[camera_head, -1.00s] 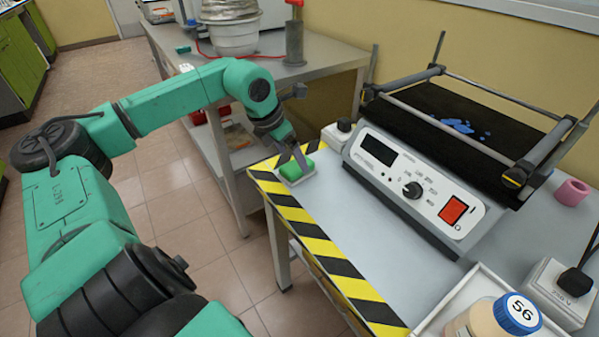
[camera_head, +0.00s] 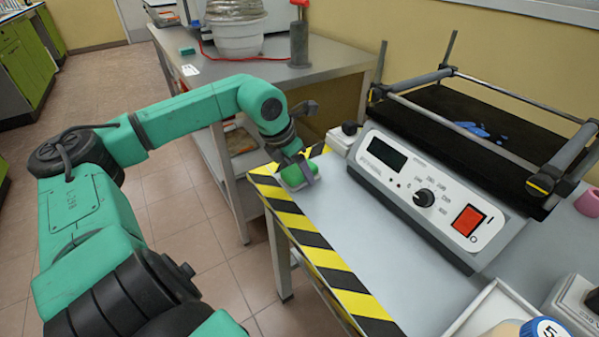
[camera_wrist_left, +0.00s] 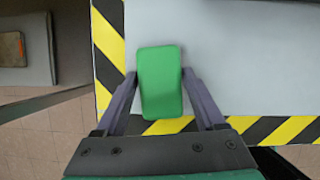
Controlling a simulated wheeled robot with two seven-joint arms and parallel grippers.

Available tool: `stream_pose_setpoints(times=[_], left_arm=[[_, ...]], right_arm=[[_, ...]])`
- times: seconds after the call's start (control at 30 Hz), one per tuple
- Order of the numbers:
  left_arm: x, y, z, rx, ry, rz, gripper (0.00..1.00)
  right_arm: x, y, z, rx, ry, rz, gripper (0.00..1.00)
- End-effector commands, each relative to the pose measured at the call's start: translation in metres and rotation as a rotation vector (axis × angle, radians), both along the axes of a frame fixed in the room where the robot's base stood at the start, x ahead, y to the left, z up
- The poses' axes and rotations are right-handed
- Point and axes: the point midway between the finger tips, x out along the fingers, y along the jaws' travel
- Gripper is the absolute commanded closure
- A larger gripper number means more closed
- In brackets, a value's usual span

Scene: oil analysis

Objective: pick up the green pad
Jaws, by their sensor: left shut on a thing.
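The green pad (camera_head: 296,175) is at the far left corner of the table with the striped edge. In the left wrist view the pad (camera_wrist_left: 160,82) is a rounded green block standing between the two fingers. My left gripper (camera_head: 304,168) is shut on the pad, with a finger against each side (camera_wrist_left: 160,88). A pale underside shows below the green in the head view. I cannot tell whether the pad touches the table or is slightly above it. My right gripper is not in view.
A white device with a dial and red switch (camera_head: 467,220) stands right of the pad, with a black platform and rails on top. A white tray (camera_head: 490,310) is at the near right. Yellow-black tape (camera_head: 315,250) marks the table edge. A second table (camera_head: 340,58) stands behind.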

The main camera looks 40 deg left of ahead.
Motion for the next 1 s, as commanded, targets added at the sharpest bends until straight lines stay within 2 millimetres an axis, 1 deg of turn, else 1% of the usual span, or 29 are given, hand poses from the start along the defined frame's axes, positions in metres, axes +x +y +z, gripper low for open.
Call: stream_pose_setpoints(times=[0.17,0.27,0.33,0.37,0.47,0.5,0.63,0.67,0.7,0.73,0.77,0.8,0.9,1.0], left_arm=[[0.0,0.0,0.003,0.0,0.002,0.0,0.83],[0.0,0.0,0.01,0.0,0.001,0.0,0.83],[0.0,0.0,0.018,0.0,0.001,0.0,0.83],[0.0,0.0,0.022,0.0,0.001,0.0,0.83],[0.0,0.0,0.04,0.0,0.0,0.0,0.83],[0.0,0.0,0.047,0.0,0.001,0.0,0.83],[0.0,0.0,0.065,0.0,0.001,0.0,0.83],[0.0,0.0,0.077,-0.001,-0.001,0.0,0.83],[0.001,-0.001,0.099,-0.003,-0.004,0.0,0.83],[0.001,-0.001,0.11,-0.003,-0.003,0.0,0.83],[0.001,-0.001,0.118,-0.005,-0.007,0.0,0.83],[0.002,-0.001,0.132,-0.004,-0.008,-0.001,0.83],[0.001,-0.001,0.161,-0.003,-0.008,-0.002,0.83],[0.001,-0.001,0.183,-0.004,-0.005,-0.001,0.83]], right_arm=[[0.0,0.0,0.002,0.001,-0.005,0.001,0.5],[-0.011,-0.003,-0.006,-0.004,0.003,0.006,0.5],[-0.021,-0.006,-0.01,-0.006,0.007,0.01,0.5],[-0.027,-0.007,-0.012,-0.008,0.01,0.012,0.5],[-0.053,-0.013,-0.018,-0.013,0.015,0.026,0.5],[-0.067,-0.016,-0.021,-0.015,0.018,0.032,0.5],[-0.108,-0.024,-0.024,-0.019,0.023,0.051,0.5],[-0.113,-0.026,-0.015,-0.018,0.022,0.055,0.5],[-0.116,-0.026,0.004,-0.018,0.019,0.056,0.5],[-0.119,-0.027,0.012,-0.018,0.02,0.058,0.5],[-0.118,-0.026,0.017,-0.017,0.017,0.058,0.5],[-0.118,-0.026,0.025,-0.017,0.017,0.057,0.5],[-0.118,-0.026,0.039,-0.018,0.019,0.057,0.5],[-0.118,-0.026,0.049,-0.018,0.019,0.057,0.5]])
